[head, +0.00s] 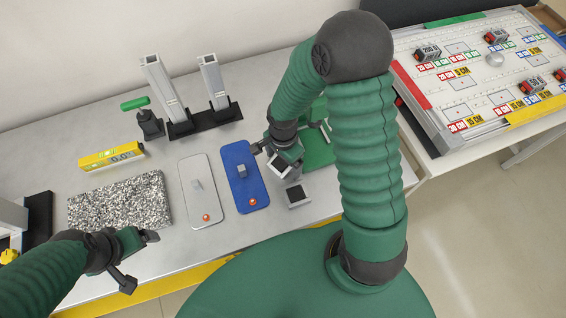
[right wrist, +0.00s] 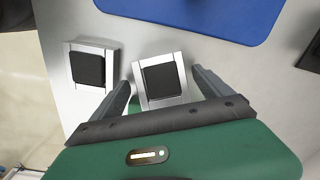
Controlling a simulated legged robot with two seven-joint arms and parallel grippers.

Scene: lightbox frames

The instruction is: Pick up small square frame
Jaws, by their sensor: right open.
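Two small square frames with pale metal rims and dark centres are in view. One frame (right wrist: 160,78) lies between the fingers of my right gripper (right wrist: 166,72) in the right wrist view. In the head view this frame (head: 284,165) is partly covered by the right gripper (head: 276,156). The right gripper is open, its fingers on either side of the frame; I cannot tell whether they touch it. The other frame (right wrist: 90,67) lies to the left, and in the head view it (head: 298,196) is nearer the table's front edge. My left gripper (head: 142,262) is open and empty.
A blue board (head: 240,178) lies left of the right gripper, with a grey board (head: 200,190) beside it. A green board (head: 318,148) lies behind. A granite slab (head: 120,202), a yellow level (head: 110,156) and metal posts (head: 165,90) stand further left.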

